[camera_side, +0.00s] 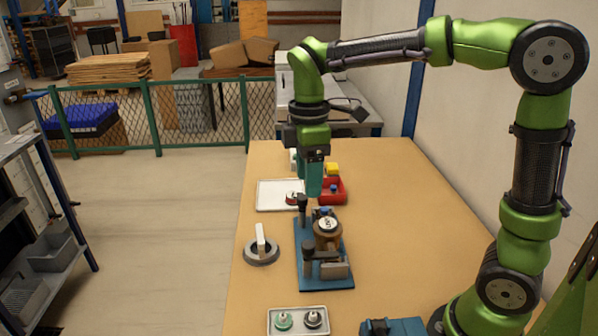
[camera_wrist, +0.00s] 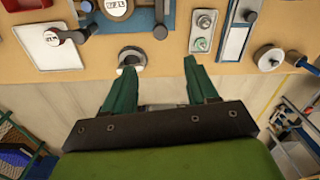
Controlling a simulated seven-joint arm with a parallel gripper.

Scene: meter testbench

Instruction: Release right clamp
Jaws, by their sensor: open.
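The blue fixture (camera_side: 325,280) holds a round brown meter (camera_side: 328,232) with a pale dial, which shows partly in the wrist view (camera_wrist: 117,6). A dark clamp stands at each end: the near clamp (camera_side: 308,250), on the right in the wrist view (camera_wrist: 160,30), and the far clamp (camera_side: 303,204), on the left there (camera_wrist: 80,37). My gripper (camera_side: 313,194) hangs above the table at the fixture's far end. In the wrist view its teal fingers (camera_wrist: 160,66) are spread, with nothing between them. It is apart from both clamps.
A grey round base with a pale lever (camera_side: 261,252) stands left of the fixture. A white tray (camera_side: 268,205) with a red-rimmed part and a red bin (camera_side: 345,190) lie behind. A tray (camera_side: 297,330) with green and black knobs is in front.

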